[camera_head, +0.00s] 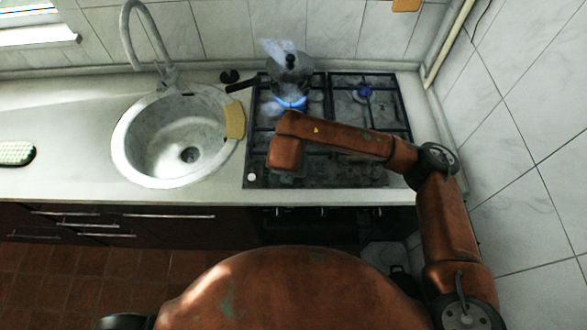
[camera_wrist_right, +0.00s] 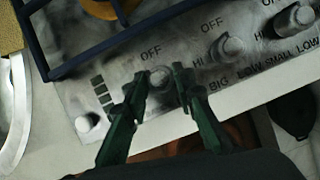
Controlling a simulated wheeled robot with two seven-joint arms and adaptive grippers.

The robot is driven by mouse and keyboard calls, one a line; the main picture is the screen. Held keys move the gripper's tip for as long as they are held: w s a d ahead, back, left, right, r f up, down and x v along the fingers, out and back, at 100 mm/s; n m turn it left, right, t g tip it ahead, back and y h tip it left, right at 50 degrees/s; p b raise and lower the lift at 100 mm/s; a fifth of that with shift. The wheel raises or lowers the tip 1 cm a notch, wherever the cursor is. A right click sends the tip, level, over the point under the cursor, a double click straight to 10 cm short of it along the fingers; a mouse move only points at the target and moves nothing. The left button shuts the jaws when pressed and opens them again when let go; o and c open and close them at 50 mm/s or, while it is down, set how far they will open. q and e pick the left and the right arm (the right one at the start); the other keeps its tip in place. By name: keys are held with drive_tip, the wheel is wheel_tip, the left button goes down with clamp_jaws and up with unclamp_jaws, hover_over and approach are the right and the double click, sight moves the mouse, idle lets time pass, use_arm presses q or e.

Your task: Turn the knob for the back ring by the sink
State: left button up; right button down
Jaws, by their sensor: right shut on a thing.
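The hob (camera_head: 322,178) stands right of the sink. A grey metal kettle or pot (camera_head: 290,72) with a dark handle sits on its back ring by the sink, with a blue flame (camera_head: 291,103) under it. In the right wrist view, my right gripper (camera_wrist_right: 160,77) is shut on the knob nearest the sink (camera_wrist_right: 158,78), one finger on each side, below an "OFF" mark. Two other knobs, the middle knob (camera_wrist_right: 228,46) and the far knob (camera_wrist_right: 296,19), stand farther right. My left gripper is not in view.
The round sink (camera_head: 125,150) has a tap (camera_head: 165,70) behind it and a yellow sponge or cloth (camera_head: 235,121) on its right rim. The back right ring shows a blue spot (camera_head: 365,93). A small round button (camera_wrist_right: 87,122) lies left of the held knob. A tiled wall stands right.

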drive_tip(key=m, duration=0.1)
drive_tip(key=m+h, duration=0.1)
drive_tip(key=m, duration=0.1)
drive_tip(key=shift+w+a+r+m+g+p, duration=0.1)
drive_tip(key=shift+m+g+p, duration=0.2)
drive_tip(key=shift+p, duration=0.1)
drive_tip(key=shift+m+g+h+p, duration=0.35)
drive_tip(key=shift+m+h, duration=0.35)
drive_tip(key=shift+m, duration=0.9)
drive_tip(key=c, duration=1.6)
unclamp_jaws()
drive_tip(key=v, duration=1.1)
drive_tip(key=shift+a+r, duration=0.15)
drive_tip(key=shift+r, duration=0.25)
